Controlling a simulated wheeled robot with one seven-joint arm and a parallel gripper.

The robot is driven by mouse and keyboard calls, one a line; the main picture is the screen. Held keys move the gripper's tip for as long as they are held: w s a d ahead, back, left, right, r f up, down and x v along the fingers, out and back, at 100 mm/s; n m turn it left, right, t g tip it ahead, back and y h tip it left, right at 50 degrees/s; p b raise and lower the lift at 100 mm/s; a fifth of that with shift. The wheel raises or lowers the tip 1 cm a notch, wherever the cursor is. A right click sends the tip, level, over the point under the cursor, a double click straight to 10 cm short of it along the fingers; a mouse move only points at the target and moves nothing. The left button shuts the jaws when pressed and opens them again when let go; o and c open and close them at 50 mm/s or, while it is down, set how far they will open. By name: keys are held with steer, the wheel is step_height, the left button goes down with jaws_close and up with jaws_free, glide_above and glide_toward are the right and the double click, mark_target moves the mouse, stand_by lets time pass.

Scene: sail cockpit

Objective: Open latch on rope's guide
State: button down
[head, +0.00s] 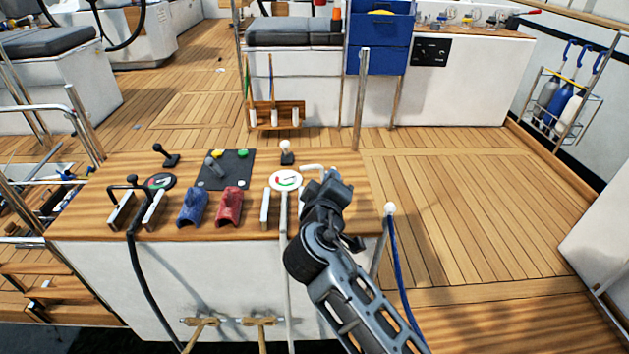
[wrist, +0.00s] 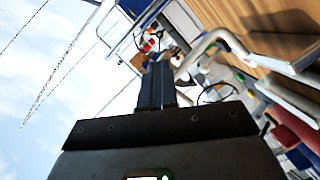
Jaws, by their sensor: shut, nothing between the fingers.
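On the wooden console are two rope guides with metal side plates. The right guide (head: 265,210) has a white rope (head: 284,240) and a white bent latch handle (head: 311,167), partly hidden by my gripper. The left guide (head: 120,210) has a black rope (head: 139,262) and a black latch handle (head: 128,183). My gripper (head: 333,180) is over the console's right end, close to the white handle. In the wrist view its fingers (wrist: 156,84) are shut and empty. The white handle (wrist: 238,48) shows right of the fingers, apparently apart from them.
Blue (head: 192,207) and red (head: 229,206) cleats stand between the guides. A white-knobbed lever (head: 287,152) and a gauge (head: 285,180) are behind the right guide. A white-topped post with blue rope (head: 391,212) stands right of the console. Deck (head: 470,210) beyond is clear.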

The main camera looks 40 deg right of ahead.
steer(key=shift+s+d+f+m+y+b, duration=0.25)
steer(key=shift+s+d+f+m+b, duration=0.15)
steer(key=shift+m, duration=0.2)
steer(key=shift+s+d+f+m+y+b, duration=0.15)
steer(key=shift+d+f+m+y+b, duration=0.1)
steer(key=shift+d+f+m, duration=0.3)
steer(key=shift+r, duration=0.1)
steer(key=shift+a+r, duration=0.1)
